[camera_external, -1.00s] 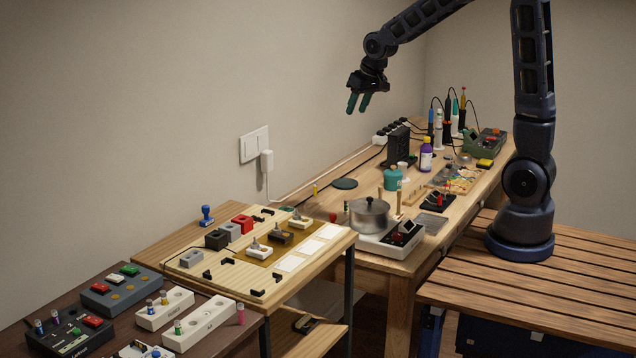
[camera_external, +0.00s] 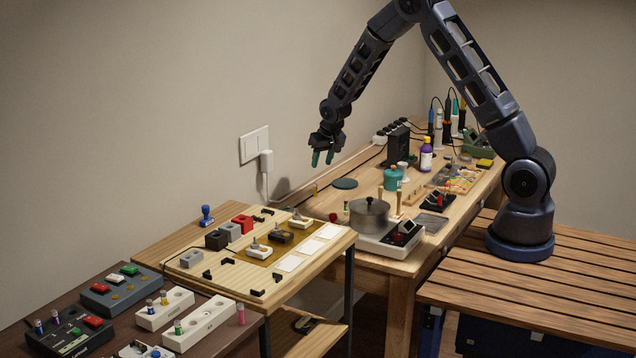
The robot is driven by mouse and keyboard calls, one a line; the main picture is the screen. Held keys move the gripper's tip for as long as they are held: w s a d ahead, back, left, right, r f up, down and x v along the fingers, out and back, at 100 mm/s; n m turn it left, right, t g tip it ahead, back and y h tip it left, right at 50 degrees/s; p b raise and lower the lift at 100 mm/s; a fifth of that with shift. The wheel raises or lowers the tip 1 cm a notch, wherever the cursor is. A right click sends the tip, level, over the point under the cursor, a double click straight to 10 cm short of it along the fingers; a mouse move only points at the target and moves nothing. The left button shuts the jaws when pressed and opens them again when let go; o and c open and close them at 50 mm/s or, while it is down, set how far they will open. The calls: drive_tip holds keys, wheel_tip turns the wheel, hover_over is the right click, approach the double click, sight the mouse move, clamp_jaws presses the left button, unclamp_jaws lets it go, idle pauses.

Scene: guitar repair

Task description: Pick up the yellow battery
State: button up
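A small yellow upright object (camera_external: 315,190), which looks like the yellow battery, stands on the wooden workbench near its back left edge by the wall. It is tiny in this view and its lower part is hard to make out. My gripper (camera_external: 322,159) hangs above it, slightly to the right in the picture, with its teal fingers pointing down. The fingers are apart with nothing visible between them. A clear gap shows between the fingertips and the yellow object.
A metal pot (camera_external: 369,215) stands on a white hotplate to the right. A small red object (camera_external: 333,217) lies near the yellow one. A wooden fixture board (camera_external: 235,278) and battery holders (camera_external: 199,326) are at left. A white wall plug (camera_external: 267,161) with a cable is close to my gripper.

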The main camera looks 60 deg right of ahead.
sight(315, 184)
drive_tip(key=shift+w+x, duration=0.1)
drive_tip(key=shift+x, duration=2.85)
drive_tip(key=shift+w+x, duration=0.15)
drive_tip(key=shift+x, duration=2.8)
drive_tip(key=shift+d+r, duration=0.1)
drive_tip(key=shift+r, duration=0.05)
clamp_jaws()
